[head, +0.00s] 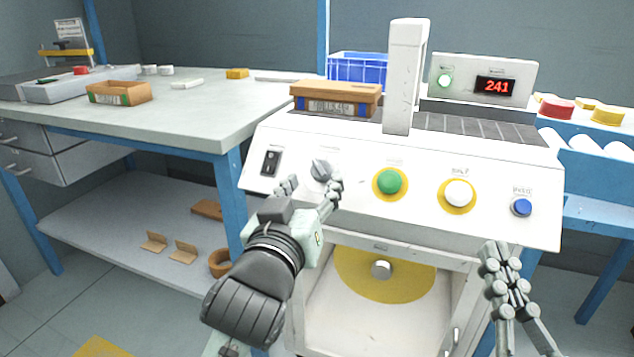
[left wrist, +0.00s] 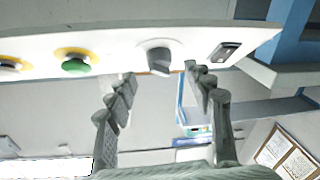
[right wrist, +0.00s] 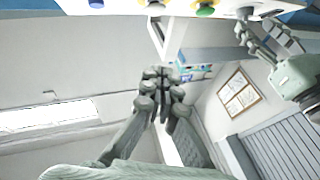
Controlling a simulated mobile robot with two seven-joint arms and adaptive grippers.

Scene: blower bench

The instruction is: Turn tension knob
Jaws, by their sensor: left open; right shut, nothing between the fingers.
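The grey tension knob (head: 320,169) sits on the white sloped front panel, between the black rocker switch (head: 271,162) and the green button (head: 388,181). My left gripper (head: 311,187) is open just in front of the knob, its fingers on either side. In the left wrist view the knob (left wrist: 159,57) lies between and slightly beyond the open fingertips (left wrist: 160,76); I cannot tell whether they touch it. My right gripper (head: 496,252) is shut and empty, low at the right below the panel. It also shows shut in the right wrist view (right wrist: 160,76).
A white button (head: 459,193) and a blue button (head: 521,207) are further right on the panel. A white post (head: 405,80), a cardboard box (head: 336,98) and a display reading 241 (head: 495,86) stand on the machine. A yellow disc (head: 350,280) is below the panel.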

